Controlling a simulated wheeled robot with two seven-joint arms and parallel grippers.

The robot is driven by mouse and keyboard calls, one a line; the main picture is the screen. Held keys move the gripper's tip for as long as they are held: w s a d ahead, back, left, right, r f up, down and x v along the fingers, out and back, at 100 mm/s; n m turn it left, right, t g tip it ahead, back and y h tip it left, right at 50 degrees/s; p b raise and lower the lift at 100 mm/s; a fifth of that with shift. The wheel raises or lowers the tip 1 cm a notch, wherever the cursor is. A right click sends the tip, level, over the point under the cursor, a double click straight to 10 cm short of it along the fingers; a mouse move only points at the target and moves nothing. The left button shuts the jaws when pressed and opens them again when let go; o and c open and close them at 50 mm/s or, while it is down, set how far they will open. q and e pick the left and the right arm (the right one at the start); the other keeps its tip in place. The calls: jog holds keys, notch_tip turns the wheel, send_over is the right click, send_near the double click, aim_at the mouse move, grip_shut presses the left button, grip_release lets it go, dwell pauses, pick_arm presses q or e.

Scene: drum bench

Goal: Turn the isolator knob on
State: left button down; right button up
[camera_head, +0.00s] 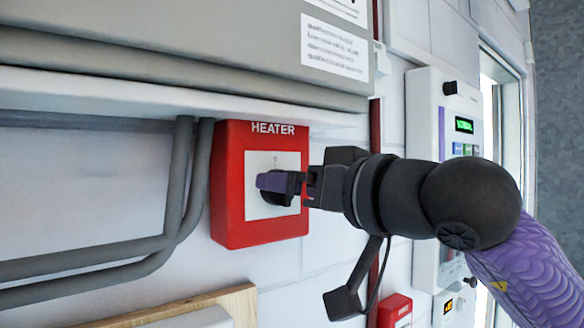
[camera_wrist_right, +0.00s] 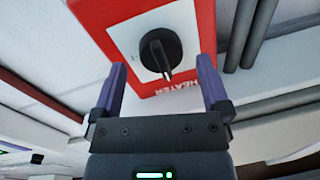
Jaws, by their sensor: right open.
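The isolator knob (camera_wrist_right: 158,52) is a round black dial with a raised grip bar. It sits on the white plate (camera_wrist_right: 118,35) of a red box labelled HEATER (camera_head: 229,190). In the right wrist view, the bar points down the picture toward the HEATER lettering. My right gripper (camera_wrist_right: 161,72) is open, with one purple finger to each side of the knob in that view and no visible contact. In the head view, a purple finger of the right gripper (camera_head: 272,182) covers much of the knob (camera_head: 277,199). My left gripper is not in view.
Grey pipes (camera_head: 178,190) run left of the red box. A grey ledge (camera_head: 150,95) overhangs it closely. A control panel with a green display (camera_head: 464,125) is to the right. A smaller red box (camera_head: 395,310) and a wood-edged board (camera_head: 225,303) are below.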

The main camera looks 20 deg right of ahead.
jog(key=shift+w+a, duration=0.3)
jog(key=shift+w, duration=0.25)
jog(key=c, duration=1.3)
jog(key=shift+f, duration=0.1)
jog(key=shift+f+m+t+h+b, duration=0.1)
jog(key=shift+m+t+h+b, duration=0.25)
jog(key=shift+m+b, duration=3.2)
jog(key=shift+f+m+t+h+b, duration=0.2)
jog(key=shift+m+b, duration=1.1)
jog(key=shift+m, duration=4.35)
jog(key=shift+r, duration=0.15)
